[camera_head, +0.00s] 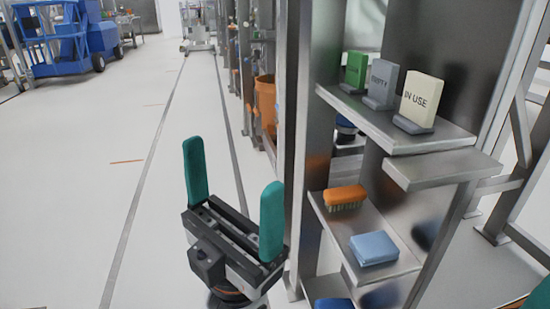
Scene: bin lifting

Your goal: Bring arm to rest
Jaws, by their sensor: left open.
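My left gripper (232,200) shows at the lower middle of the head view, with two teal fingers spread wide apart. It is open and nothing is between the fingers. It points upward over the white floor, just left of the metal shelf unit, and looks clear of the shelves. Its arm below the wrist is mostly cut off by the bottom edge. At the bottom right corner a small teal and orange piece shows, too little to tell a gripper's state.
The metal shelf (400,132) on the right bears a green sign block (356,70), a grey one (381,82) and a cream "IN USE" one (420,97). Below are an orange brush (345,197) and a blue sponge-like block (374,247). An orange bin (265,100) stands behind.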

